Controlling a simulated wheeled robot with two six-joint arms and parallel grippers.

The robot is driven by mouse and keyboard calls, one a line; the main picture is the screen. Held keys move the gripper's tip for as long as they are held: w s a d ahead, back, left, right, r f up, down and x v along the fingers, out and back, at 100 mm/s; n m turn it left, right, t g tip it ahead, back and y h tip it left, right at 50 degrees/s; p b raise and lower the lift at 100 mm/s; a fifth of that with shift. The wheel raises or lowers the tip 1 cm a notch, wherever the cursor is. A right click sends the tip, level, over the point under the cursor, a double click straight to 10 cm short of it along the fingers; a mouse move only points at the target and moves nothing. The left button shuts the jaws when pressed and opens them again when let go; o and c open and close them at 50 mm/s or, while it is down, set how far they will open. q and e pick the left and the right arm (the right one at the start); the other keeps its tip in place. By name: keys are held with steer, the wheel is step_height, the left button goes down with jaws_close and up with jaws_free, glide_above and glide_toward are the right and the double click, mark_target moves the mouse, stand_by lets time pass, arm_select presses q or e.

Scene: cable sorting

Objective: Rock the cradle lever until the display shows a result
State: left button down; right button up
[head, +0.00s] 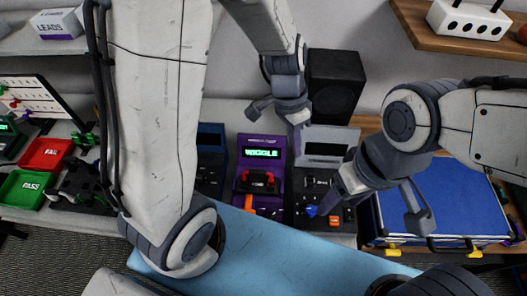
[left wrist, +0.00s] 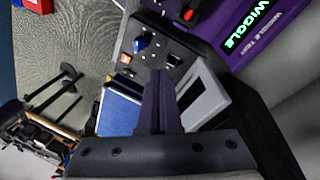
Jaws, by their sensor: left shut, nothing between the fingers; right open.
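The purple tester (head: 245,160) stands at the middle of the bench in the head view, and its display (head: 263,153) reads WIGGLE in green. The red cradle part (head: 258,182) sits below the display; which piece is the lever is too small to tell. The display also shows at the top right of the left wrist view (left wrist: 243,30). My left gripper (head: 297,148) is shut and empty, above and right of the cradle, apart from it. Its purple fingers (left wrist: 160,75) are together in the wrist view.
A grey-topped device (head: 325,150) with a blue part (head: 312,211) stands right of the tester, near a right finger. A black box (head: 335,85) stands behind.

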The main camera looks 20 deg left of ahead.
arm_select(q)
steer(key=w+a+f+p, duration=0.2)
steer(key=w+a+f, duration=0.2)
steer(key=a, duration=0.2)
steer(key=w+a+f+h+p, duration=0.1)
steer(key=w+a+f+p, duration=0.1)
steer(key=w+a+f, duration=0.2)
steer(key=a+f, duration=0.1)
steer(key=a, duration=0.1)
steer(key=shift+a+m+t, duration=0.3)
steer(key=shift+a, duration=0.05)
arm_select(e)
step_height(320, 180, up, 5)
steer(key=shift+r, duration=0.2)
arm_select(q)
steer(key=shift+s, duration=0.1)
steer(key=s+d+f+b, duration=0.2)
steer(key=s+f+b, duration=0.3)
steer(key=b, duration=0.3)
steer(key=shift+s+f, duration=0.25)
steer(key=shift+s, duration=0.55)
arm_select(e)
step_height(320, 180, down, 8)
steer(key=shift+f, duration=0.2)
arm_select(q)
steer(key=shift+f+b, duration=0.1)
steer(key=shift+b, duration=0.25)
arm_select(e)
steer(key=shift+f, duration=0.15)
